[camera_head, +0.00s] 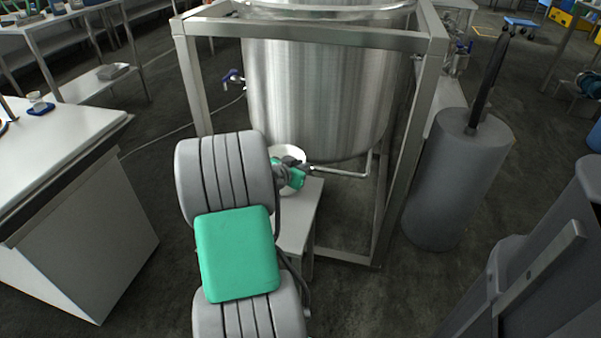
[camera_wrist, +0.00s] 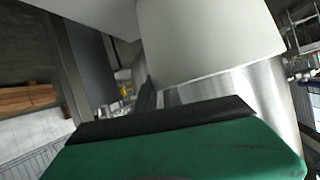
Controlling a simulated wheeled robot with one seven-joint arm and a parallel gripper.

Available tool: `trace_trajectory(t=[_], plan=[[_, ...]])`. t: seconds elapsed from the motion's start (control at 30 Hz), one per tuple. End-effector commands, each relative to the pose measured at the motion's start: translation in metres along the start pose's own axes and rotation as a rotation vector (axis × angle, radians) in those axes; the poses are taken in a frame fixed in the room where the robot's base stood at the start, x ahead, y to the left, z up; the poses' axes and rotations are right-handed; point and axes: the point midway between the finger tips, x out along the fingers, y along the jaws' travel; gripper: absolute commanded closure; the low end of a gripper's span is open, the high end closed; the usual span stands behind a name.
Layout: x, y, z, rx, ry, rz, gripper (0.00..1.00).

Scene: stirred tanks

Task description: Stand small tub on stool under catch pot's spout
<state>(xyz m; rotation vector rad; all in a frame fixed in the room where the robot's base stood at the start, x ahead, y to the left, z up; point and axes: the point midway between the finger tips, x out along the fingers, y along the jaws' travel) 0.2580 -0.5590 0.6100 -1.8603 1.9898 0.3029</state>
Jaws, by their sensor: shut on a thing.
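The small white tub (camera_head: 290,153) is at the lower left of the big steel catch pot (camera_head: 318,90), partly hidden behind my gripper (camera_head: 297,172). My gripper is shut on the tub. In the wrist view the tub (camera_wrist: 205,40) fills the upper middle, close to the black pad of one green finger (camera_wrist: 165,145). The white stool (camera_head: 298,225) stands below the tub. I cannot tell whether the tub touches the stool top. The spout pipe (camera_head: 340,172) runs under the pot, to the right of the tub.
A steel frame (camera_head: 398,150) surrounds the pot, with one leg to the left of the tub. A grey cylinder (camera_head: 458,175) stands at the right. A white-topped bench (camera_head: 70,130) is at the left. Bare floor (camera_head: 155,185) lies between bench and stool.

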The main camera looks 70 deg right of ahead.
Motion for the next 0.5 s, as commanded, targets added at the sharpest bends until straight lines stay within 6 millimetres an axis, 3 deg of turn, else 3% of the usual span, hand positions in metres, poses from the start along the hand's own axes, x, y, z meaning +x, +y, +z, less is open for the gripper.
trace_trajectory(t=[0.03, 0.4, 0.43, 0.5], plan=[[0.0053, 0.0011, 0.0111, -0.001, 0.000, 0.000, 1.00], [0.0066, 0.0015, 0.0137, 0.001, 0.002, -0.001, 1.00], [0.0058, 0.0016, 0.0127, 0.000, 0.001, 0.000, 0.87], [0.0057, 0.0017, 0.0126, 0.000, 0.000, 0.000, 0.82]])
